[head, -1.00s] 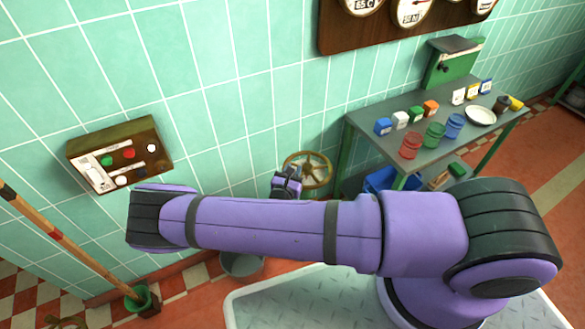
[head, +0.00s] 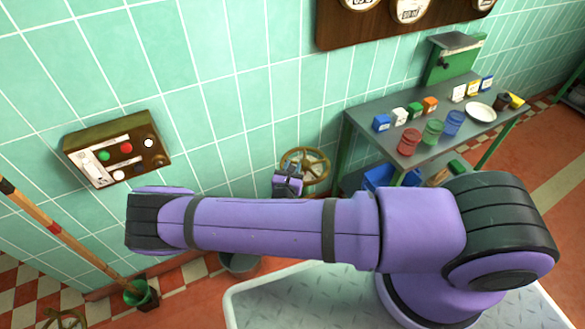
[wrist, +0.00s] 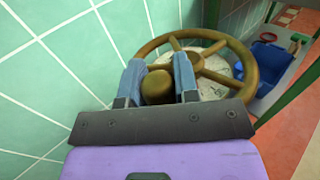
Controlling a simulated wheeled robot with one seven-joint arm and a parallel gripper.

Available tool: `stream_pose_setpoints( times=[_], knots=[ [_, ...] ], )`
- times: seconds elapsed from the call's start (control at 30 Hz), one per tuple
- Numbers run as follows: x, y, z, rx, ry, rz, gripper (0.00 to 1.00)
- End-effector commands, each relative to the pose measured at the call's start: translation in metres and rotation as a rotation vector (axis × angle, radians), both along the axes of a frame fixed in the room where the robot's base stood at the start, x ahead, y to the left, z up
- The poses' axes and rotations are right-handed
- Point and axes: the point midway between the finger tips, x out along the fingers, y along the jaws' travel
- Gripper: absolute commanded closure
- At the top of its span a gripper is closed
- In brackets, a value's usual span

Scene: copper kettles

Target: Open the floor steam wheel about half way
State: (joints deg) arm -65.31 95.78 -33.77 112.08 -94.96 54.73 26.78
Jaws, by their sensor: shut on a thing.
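A brass handwheel (head: 326,166) with spokes sits low by the tiled wall, left of the bench. In the wrist view its rim (wrist: 205,35) and spokes fill the upper middle, with a pale disc behind them. My gripper (head: 288,176) is at the wheel's near left side. In the wrist view its two blue-grey fingers (wrist: 157,82) are shut on a rounded brass knob (wrist: 157,88) at the rim. The knob's underside is hidden by the gripper body. A second brass wheel (head: 65,319) shows partly at the lower left edge of the head view, low by the floor.
A bench (head: 375,112) with tins, pots and a plate stands right of the wheel. A blue crate (head: 378,178) is under it. A button box (head: 118,148) hangs on the wall.

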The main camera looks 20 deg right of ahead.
Motion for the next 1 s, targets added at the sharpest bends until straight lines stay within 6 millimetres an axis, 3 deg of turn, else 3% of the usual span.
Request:
stream_pose_setpoints(
  times=[0.57, 0.6, 0.7, 1.0],
  knots=[
    [-0.001, 0.002, -0.0014, 0.003, 0.003, 0.002, 1.0],
    [-0.001, 0.002, -0.0015, 0.003, 0.003, 0.002, 0.69],
    [-0.0008, 0.0017, -0.0012, 0.002, 0.002, 0.002, 0.46],
    [-0.0013, 0.0013, -0.0005, 0.001, 0.002, 0.001, 0.46]
  ],
)
